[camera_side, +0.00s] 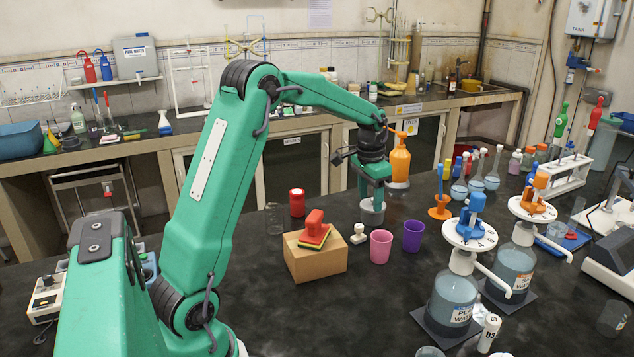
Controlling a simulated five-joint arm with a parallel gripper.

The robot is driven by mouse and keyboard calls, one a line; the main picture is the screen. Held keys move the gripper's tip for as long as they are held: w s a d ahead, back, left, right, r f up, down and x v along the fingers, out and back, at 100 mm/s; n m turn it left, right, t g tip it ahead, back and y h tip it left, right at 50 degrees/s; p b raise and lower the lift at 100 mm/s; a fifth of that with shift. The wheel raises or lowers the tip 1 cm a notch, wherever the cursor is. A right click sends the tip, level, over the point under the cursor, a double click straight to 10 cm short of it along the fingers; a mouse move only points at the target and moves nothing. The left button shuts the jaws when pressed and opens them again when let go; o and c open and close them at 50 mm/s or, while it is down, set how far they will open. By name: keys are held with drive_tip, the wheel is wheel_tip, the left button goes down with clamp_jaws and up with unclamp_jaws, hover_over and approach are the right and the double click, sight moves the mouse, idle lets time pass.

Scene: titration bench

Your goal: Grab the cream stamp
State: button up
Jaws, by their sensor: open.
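The cream stamp (358,234) is small and stands upright on the dark bench, just right of a cardboard box and left of a pink cup. My gripper (372,212) points down close behind it and slightly to its right in the picture. The gripper is open, and nothing shows held in it. The grey lower end of the gripper is small here, so its fingers are hard to make out. It appears apart from the stamp.
A pink cup (381,246) and a purple cup (413,236) stand right of the stamp. An orange bottle (400,162) is behind the gripper. Dark bench in front is clear.

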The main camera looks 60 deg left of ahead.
drive_tip(key=g, duration=0.1)
hover_over(360, 225)
wheel_tip(360, 225, down, 8)
drive_tip(key=shift+s+d+f, duration=0.1)
drive_tip(key=shift+f, duration=1.45)
drive_tip(key=shift+f, duration=2.6)
drive_tip(key=c, duration=1.1)
